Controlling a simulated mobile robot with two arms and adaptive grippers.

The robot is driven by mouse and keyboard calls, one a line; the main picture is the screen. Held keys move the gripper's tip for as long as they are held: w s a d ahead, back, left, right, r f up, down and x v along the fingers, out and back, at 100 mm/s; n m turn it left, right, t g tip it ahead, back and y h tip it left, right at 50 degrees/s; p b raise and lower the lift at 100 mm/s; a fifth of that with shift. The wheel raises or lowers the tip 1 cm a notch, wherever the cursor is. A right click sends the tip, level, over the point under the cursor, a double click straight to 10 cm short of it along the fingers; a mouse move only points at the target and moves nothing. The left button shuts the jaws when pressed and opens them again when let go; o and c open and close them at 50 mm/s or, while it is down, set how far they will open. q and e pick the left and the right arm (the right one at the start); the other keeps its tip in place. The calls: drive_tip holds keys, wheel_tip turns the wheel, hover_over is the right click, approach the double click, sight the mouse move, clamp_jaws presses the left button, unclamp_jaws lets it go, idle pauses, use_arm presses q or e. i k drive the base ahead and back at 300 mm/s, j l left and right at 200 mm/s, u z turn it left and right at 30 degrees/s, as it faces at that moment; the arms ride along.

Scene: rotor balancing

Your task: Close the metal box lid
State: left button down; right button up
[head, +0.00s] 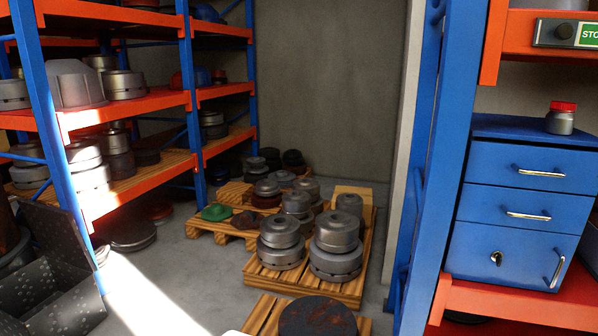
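A dark grey metal box (72,312) stands at the lower left edge of the head view, partly cut off by the frame. A dark panel, which looks like its lid (52,236), stands raised at the back of the box, so the box looks open. The speckled inside faces partly toward me. The front and left parts of the box lie outside the picture. Neither of my grippers is in view.
Blue and orange shelves (128,108) with metal parts stand behind the box. Wooden pallets (352,290) with stacked rotors fill the middle floor. A blue drawer cabinet (515,208) stands at right. Sunlit floor (150,295) beside the box is clear.

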sight(57, 233)
drive_tip(key=u, duration=1.6)
drive_tip(key=i+j+u, duration=0.15)
drive_tip(key=j, duration=0.2)
drive_tip(key=i+j+u, duration=0.15)
drive_tip(key=j, duration=0.2)
drive_tip(key=i+j+u, duration=0.15)
drive_tip(key=i+j, duration=0.2)
drive_tip(key=i+j+u, duration=0.2)
drive_tip(key=i, duration=0.35)
drive_tip(key=i+j+u, duration=0.15)
drive_tip(key=i+j, duration=0.2)
drive_tip(key=i+j+u, duration=0.2)
drive_tip(key=i, duration=0.4)
drive_tip(key=i+z, duration=0.2)
drive_tip(key=i, duration=0.75)
drive_tip(key=i+z, duration=0.2)
drive_tip(key=i, duration=0.75)
